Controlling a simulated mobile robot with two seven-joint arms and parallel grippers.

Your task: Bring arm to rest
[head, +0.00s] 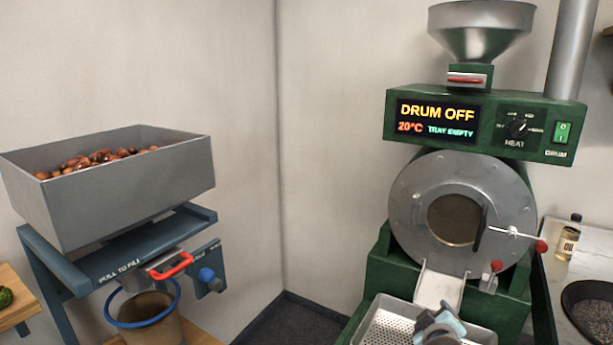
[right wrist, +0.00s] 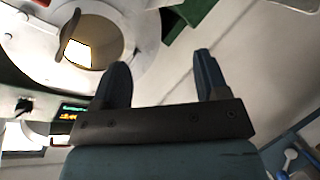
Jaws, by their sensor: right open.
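My right gripper (head: 440,325) shows at the bottom edge of the head view, in front of the perforated metal tray (head: 385,330) below the roaster. In the right wrist view its two dark fingers (right wrist: 160,80) stand apart with nothing between them. The green roaster (head: 480,125) has a round grey drum front with a round window (head: 454,219); its display reads DRUM OFF, 20°C and TRAY EMPTY. The drum front also shows upside down in the right wrist view (right wrist: 130,45). My left gripper is not in view.
A grey hopper (head: 120,200) of chestnuts stands at left on a blue frame with a red handle (head: 171,266). At right are an oil bottle (head: 568,238) and a dark pan (head: 592,310). The wall corner between is clear.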

